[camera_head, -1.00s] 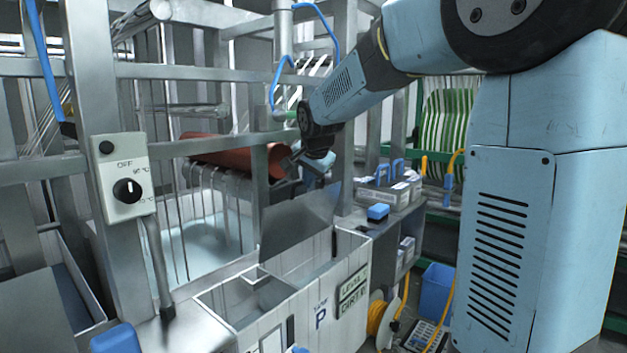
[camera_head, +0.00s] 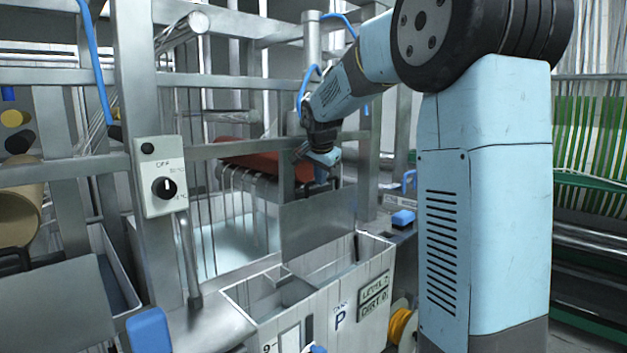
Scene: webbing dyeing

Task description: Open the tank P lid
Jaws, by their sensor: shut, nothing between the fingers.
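Tank P (camera_head: 341,318) is a white box marked "TANK P" with a level and dirt label on its front. Its grey metal lid (camera_head: 318,222) stands upright at the back of the tank, and the compartments below are uncovered. My gripper (camera_head: 322,180) is just above and behind the lid's upper edge, with nothing in it. The fingertips are small and partly hidden by the lid, so I cannot tell whether they touch it.
A control box with a black knob (camera_head: 164,188) is on the metal frame at left. A blue block (camera_head: 403,218) lies on the shelf right of the tank. A yellow reel (camera_head: 400,324) is below. Metal posts and bars surround my gripper.

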